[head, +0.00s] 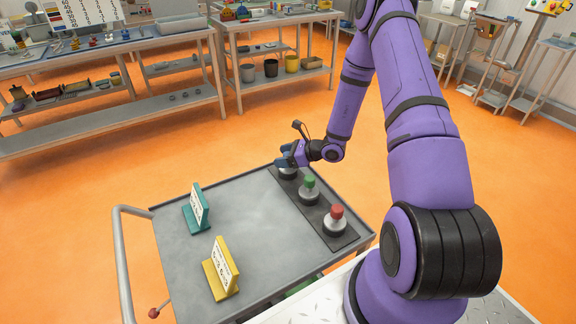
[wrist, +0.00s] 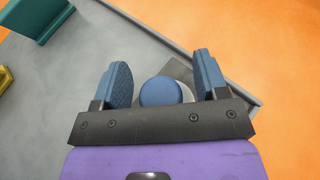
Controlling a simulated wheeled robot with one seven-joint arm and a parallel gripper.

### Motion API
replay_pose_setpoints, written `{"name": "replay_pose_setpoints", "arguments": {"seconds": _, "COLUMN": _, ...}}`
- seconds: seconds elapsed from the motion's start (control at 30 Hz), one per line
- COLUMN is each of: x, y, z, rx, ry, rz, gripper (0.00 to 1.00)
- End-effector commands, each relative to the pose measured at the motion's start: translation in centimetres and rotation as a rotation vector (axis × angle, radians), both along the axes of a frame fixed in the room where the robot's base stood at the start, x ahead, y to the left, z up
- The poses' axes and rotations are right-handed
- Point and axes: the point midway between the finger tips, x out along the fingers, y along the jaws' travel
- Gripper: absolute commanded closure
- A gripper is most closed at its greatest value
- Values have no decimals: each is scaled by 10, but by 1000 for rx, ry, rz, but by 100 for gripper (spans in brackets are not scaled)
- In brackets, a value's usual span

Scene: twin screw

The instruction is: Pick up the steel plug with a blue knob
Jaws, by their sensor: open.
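In the wrist view, the blue knob (wrist: 161,91) of the steel plug sits between the two open fingers of my gripper (wrist: 162,82), with a gap visible on each side. In the head view, my gripper (head: 287,157) is at the far end of the dark strip on the cart, over the plug (head: 287,173). There its blue knob is hidden by my fingers and only part of its body shows. The plug stands on the strip in line with two others.
A green-knobbed plug (head: 309,190) and a red-knobbed plug (head: 335,220) stand nearer on the dark strip (head: 318,212). A teal sign (head: 197,208) and a yellow sign (head: 221,269) stand on the left of the grey cart (head: 250,215). The cart's middle is clear.

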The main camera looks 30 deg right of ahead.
Motion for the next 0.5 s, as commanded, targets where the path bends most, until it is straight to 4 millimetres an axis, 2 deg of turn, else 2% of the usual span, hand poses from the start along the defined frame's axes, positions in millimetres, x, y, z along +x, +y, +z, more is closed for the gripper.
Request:
{"name": "replay_pose_setpoints", "arguments": {"seconds": 0.2, "x": 1, "y": 1, "z": -1, "rx": -1, "ry": 0, "rz": -2, "gripper": 33}}
{"name": "replay_pose_setpoints", "arguments": {"seconds": 0.27, "x": 1, "y": 0, "z": -1, "rx": -1, "ry": 0, "rz": -2, "gripper": 45}}
{"name": "replay_pose_setpoints", "arguments": {"seconds": 0.47, "x": 1, "y": 0, "z": 0, "rx": -1, "ry": 0, "rz": -2, "gripper": 91}}
{"name": "replay_pose_setpoints", "arguments": {"seconds": 0.5, "x": 1, "y": 0, "z": 0, "rx": -1, "ry": -1, "rz": -2, "gripper": 93}}
